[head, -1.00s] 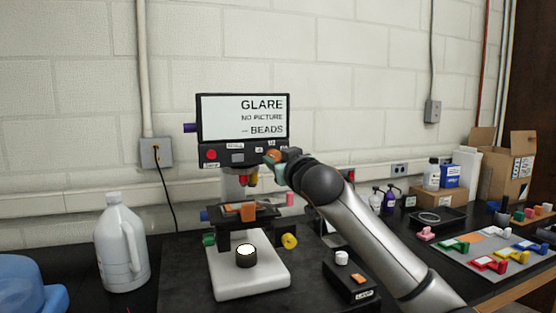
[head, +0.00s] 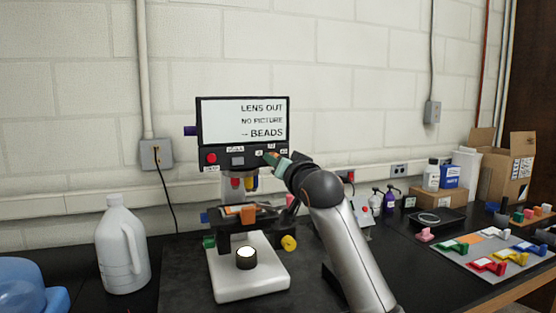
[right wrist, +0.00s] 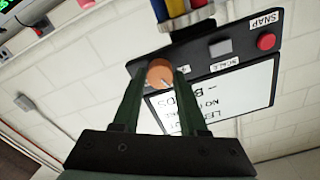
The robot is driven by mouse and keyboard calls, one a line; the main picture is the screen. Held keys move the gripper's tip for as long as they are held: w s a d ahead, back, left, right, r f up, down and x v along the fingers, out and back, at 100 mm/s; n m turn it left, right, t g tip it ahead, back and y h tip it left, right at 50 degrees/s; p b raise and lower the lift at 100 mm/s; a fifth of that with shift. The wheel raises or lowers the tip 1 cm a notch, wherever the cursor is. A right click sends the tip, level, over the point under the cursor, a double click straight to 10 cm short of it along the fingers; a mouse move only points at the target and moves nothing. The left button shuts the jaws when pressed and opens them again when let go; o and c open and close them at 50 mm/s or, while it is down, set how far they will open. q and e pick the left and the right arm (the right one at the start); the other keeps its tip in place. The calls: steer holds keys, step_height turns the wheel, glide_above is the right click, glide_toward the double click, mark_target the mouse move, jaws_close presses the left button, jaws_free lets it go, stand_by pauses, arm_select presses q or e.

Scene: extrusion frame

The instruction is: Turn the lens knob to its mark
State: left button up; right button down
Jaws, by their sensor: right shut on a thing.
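The lens knob (right wrist: 159,71), a round orange-brown knob on the dark panel under the screen, sits between the two fingers of my right gripper (right wrist: 161,79) in the right wrist view. A pale line shows on its face; small white labels lie beside it, too small to read surely. In the head view my right gripper (head: 273,158) covers most of the knob at the panel's right end. The screen (head: 243,121) reads "LENS OUT, NO PICTURE, BEADS". Below it, the lens turret (head: 243,182) shows red, yellow and blue lenses. My left gripper is out of view.
The microscope's white base (head: 250,283) stands below, with an orange piece (head: 248,214) on its stage. A white jug (head: 122,248) stands left. A black tray (head: 436,219) and a mat with coloured pieces (head: 515,262) lie right. My right arm crosses the bench.

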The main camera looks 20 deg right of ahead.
steer(key=m+p, duration=0.2)
steer(key=m, duration=0.2)
stand_by(0.5)
steer(key=shift+c, duration=2.2)
jaws_free()
steer(key=s+b, duration=0.3)
steer(key=s, duration=0.9)
steer(key=shift+s+d, duration=0.25)
